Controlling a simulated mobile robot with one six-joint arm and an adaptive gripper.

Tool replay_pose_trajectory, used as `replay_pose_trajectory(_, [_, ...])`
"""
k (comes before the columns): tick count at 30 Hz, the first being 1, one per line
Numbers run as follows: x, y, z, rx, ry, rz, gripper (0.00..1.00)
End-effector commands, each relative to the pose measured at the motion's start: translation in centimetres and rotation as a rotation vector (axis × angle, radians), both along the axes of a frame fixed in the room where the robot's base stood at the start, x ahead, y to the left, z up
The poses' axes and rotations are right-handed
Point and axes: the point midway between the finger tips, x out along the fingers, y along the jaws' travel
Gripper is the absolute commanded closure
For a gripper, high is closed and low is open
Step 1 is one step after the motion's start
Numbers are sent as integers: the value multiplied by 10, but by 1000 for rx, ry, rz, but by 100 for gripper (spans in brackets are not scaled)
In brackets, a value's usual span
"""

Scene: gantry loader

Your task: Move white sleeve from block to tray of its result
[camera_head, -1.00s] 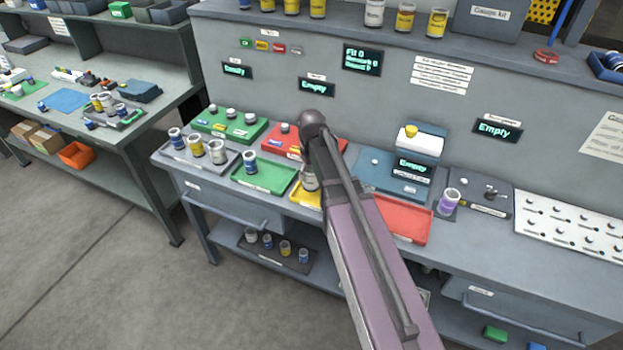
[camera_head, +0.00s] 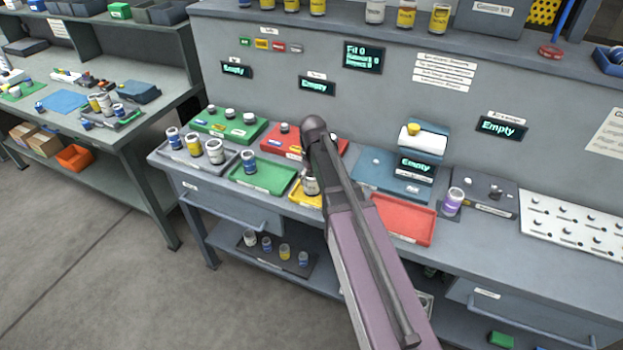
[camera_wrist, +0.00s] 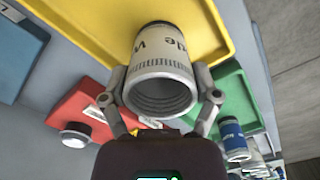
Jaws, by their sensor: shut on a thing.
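My gripper (camera_wrist: 160,100) is shut around the white sleeve (camera_wrist: 160,65), one finger on each side. The sleeve has dark lettering and a hollow, ridged open end facing the wrist camera. It is over the yellow tray (camera_wrist: 90,25); I cannot tell whether it touches the tray. In the head view the white sleeve (camera_head: 311,185) shows beside my arm, which hides most of my gripper and much of the yellow tray (camera_head: 302,196). The green tray (camera_head: 262,179) lies to its left and holds a blue-and-white sleeve. The red tray (camera_head: 405,222) lies to its right and is empty.
A grey tray (camera_head: 206,177) at the left holds several sleeves. Green and red plates (camera_head: 228,127) with knobbed parts stand behind. To the right are a blue device (camera_head: 424,141), a purple-banded sleeve (camera_head: 453,203), a dark block (camera_head: 478,186) and a white pegboard (camera_head: 571,230).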

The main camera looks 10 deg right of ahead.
Motion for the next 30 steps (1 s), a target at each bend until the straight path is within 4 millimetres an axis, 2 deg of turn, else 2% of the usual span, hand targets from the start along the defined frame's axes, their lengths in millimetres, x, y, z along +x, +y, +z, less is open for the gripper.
replay_pose_trajectory(5, [0, 0, -4, 0, 0, 0, 82])
replay_pose_trajectory(6, [0, 0, -3, 0, 0, 0, 12])
replay_pose_trajectory(7, [0, 0, -3, 0, 0, 0, 3])
replay_pose_trajectory(8, [0, 0, -3, 0, 0, 0, 0])
replay_pose_trajectory(23, [0, 0, -2, 0, 0, -1, 0])
replay_pose_trajectory(30, [0, -1, 7, 0, 0, -1, 0])
